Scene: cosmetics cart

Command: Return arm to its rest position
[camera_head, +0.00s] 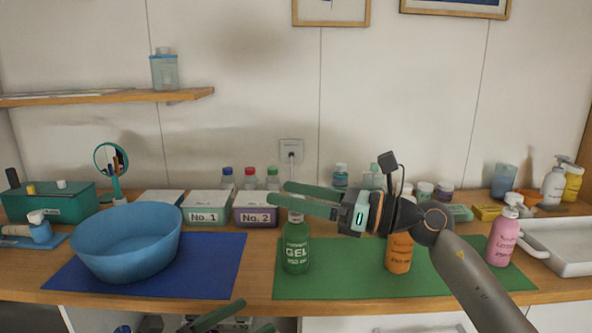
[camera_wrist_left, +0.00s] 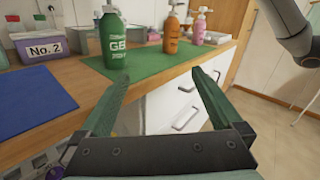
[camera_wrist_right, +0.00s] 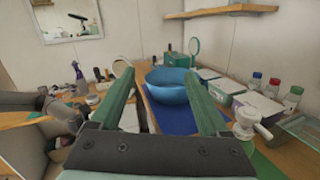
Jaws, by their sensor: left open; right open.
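My right gripper (camera_head: 308,201) reaches in from the right in the head view, above the counter. Its two green fingers point left and stand apart, with nothing between them. It passes in front of the top of the green gel bottle (camera_head: 295,250), hiding part of its pump. In the right wrist view the open fingers (camera_wrist_right: 162,95) have the blue bowl beyond them. My left gripper (camera_head: 240,318) is at the bottom edge of the head view, below the counter's front edge. In the left wrist view its fingers (camera_wrist_left: 158,88) are wide apart and empty.
A blue bowl (camera_head: 125,240) stands on a blue mat (camera_head: 215,270) at left. An orange bottle (camera_head: 399,253) and a pink bottle (camera_head: 503,240) stand on or near the green mat (camera_head: 340,280). Boxes No. 1 (camera_head: 207,212) and No. 2 (camera_head: 256,213) sit behind. A white tray (camera_head: 565,245) is at right.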

